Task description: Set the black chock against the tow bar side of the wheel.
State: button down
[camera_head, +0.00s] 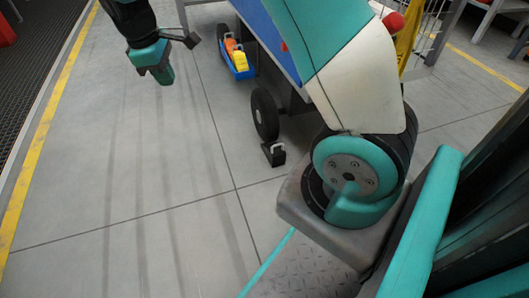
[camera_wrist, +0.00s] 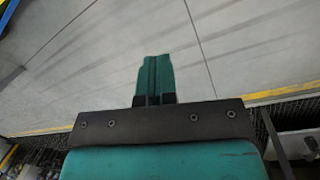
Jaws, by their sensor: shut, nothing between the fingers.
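The black chock (camera_head: 274,155), with a pale loop handle on top, stands on the floor at the near side of the black wheel (camera_head: 263,116) under the blue cart (camera_head: 268,35). I cannot tell whether chock and wheel touch. A thin grey bar (camera_head: 183,16) with a dark end piece (camera_head: 193,40) shows at the top; it may be the tow bar. My gripper (camera_head: 167,80) hangs over open floor at the upper left, well away from the chock and wheel. Its teal fingers are together and empty, as in the wrist view (camera_wrist: 155,75). The chock is not seen there.
My folded arm hides part of the cart. Floor left of the wheel is clear up to the yellow line (camera_head: 42,140) and dark grating (camera_head: 40,60).

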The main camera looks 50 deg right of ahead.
jog(key=w+d+f+g+h+b, duration=0.1)
jog(key=w+d+f, duration=0.25)
jog(key=f, duration=0.25)
jog(key=w+d+f+g+h+b, duration=0.1)
jog(key=w+d+f+b, duration=0.1)
jog(key=d+f, duration=0.3)
jog(key=g+h+b, duration=0.2)
jog(key=g+b, duration=0.2)
jog(key=b, duration=0.5)
send_near(271, 150)
notch_tip(271, 150, down, 4)
jog(key=d, duration=0.1)
jog(key=s+d+b, duration=0.2)
jog(key=shift+f+n, duration=0.3)
jog(key=shift+n, duration=0.1)
jog(key=shift+s+d+r, duration=0.15)
jog(key=shift+s+d, duration=0.2)
jog(key=shift+s, duration=0.15)
jog(key=shift+d, duration=0.1)
